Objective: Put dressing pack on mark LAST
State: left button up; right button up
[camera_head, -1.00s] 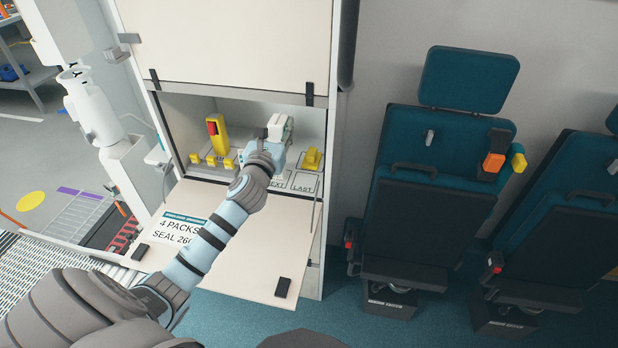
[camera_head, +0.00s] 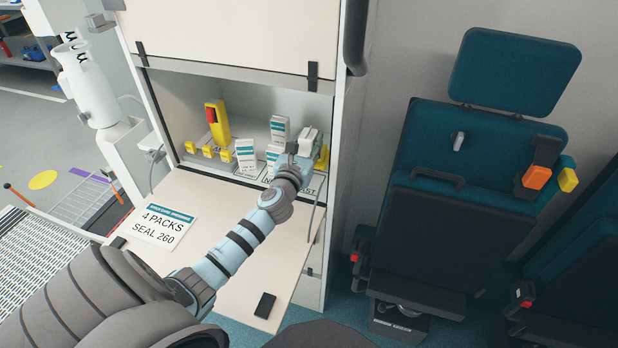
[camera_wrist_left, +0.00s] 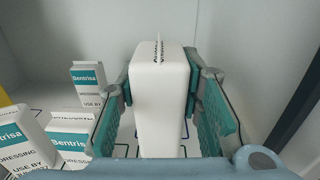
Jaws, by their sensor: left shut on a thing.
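My left gripper (camera_head: 304,150) is inside the open cabinet at its right side. It is shut on a white dressing pack (camera_wrist_left: 160,100), which stands upright between the finger pads in the left wrist view. The top of this pack (camera_head: 310,136) shows above the gripper in the head view. The mark LAST (camera_head: 308,190) is on the shelf below the gripper, its lettering partly covered by my arm. I cannot tell whether the pack touches the shelf. My right gripper is not in view.
Other dressing packs stand left of the gripper: one in front (camera_head: 246,155), one beside my arm (camera_head: 273,153), one behind (camera_head: 280,128). A yellow device (camera_head: 217,122) stands at the shelf's left. The cabinet's side wall (camera_head: 345,150) is close on the right. The lowered flap (camera_head: 220,225) lies below.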

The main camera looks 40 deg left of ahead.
pick_arm(q)
jog(key=f+b, duration=0.1)
jog(key=f, duration=0.1)
jog(key=f+b, duration=0.1)
jog(key=f, duration=0.1)
jog(key=f+b, duration=0.2)
jog(key=f, duration=0.1)
jog(key=shift+w, duration=0.3)
jog(key=shift+f, duration=0.2)
jog(key=shift+r, duration=0.25)
jog(key=shift+f, duration=0.3)
jog(key=o, duration=1.2)
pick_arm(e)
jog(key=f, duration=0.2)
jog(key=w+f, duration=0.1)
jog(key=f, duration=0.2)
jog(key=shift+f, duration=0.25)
pick_arm(q)
jog(key=shift+s+r, duration=0.25)
jog(key=shift+r, duration=0.1)
jog(key=p+v, duration=0.2)
jog(key=v, duration=0.9)
jog(key=shift+s+d, duration=0.15)
jog(key=shift+s, duration=0.15)
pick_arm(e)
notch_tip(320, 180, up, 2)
